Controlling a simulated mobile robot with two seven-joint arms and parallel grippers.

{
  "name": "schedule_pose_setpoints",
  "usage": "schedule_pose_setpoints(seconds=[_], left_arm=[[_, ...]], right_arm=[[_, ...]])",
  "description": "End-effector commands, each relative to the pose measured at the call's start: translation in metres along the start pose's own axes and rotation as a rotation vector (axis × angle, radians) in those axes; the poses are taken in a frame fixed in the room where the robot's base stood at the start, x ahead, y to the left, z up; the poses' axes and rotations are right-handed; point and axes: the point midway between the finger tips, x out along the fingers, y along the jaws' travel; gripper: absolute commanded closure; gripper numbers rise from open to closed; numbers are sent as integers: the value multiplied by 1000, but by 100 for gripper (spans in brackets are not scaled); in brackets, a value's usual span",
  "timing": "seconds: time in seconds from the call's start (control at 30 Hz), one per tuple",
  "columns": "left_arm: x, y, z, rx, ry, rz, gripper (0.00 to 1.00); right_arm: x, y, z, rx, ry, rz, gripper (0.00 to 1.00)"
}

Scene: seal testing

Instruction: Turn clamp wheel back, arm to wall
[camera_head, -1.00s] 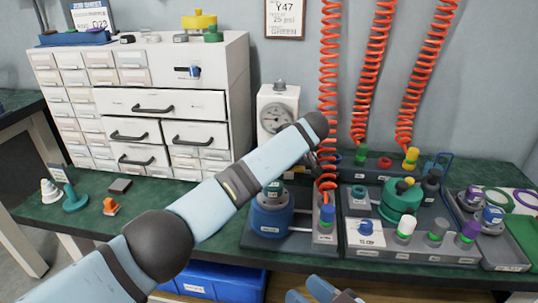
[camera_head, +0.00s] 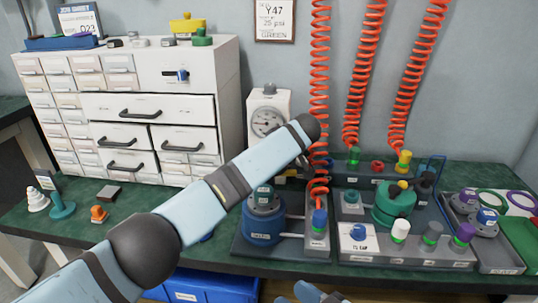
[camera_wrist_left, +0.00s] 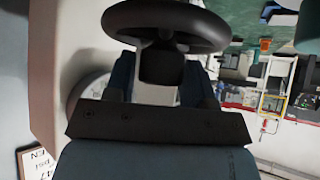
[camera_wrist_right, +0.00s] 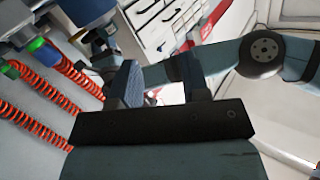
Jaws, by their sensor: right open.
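A dark round wheel (camera_wrist_left: 165,25) with a black hub fills the top of the left wrist view. I take it to be the clamp wheel. The fingers of my left gripper (camera_wrist_left: 162,88) stand wide apart on either side of the hub, and I cannot tell whether they touch it. In the head view my left arm reaches across the bench and hides most of its gripper and the wheel, beside the dial gauge (camera_head: 267,122). My right gripper (camera_wrist_right: 160,85) is open and empty. I cannot make out the clamp arm.
Red coiled hoses (camera_head: 357,75) hang along the wall. A white drawer cabinet (camera_head: 228,105) is behind my left arm.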

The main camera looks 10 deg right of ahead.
Motion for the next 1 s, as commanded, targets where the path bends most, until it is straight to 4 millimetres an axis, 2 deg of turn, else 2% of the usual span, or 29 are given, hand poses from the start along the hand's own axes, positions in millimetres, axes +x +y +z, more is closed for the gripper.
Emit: schedule_pose_setpoints(seconds=[0.17,0.27,0.37,0.7,0.83,1.0], left_arm=[[-2,0,1,2,-2,1,50],[-11,1,0,2,-2,2,50],[-27,1,-1,3,-3,3,50],[-104,0,-3,2,2,2,50],[-124,0,-3,1,3,2,50],[-136,0,-1,0,0,1,50]], right_arm=[[0,0,-1,0,1,0,57],[0,-1,-6,-2,9,1,57],[-1,-3,-18,2,47,4,57],[-7,-9,-55,-2,173,17,57],[-9,-10,-64,-5,208,20,57],[-10,-11,-69,-7,232,22,57]])
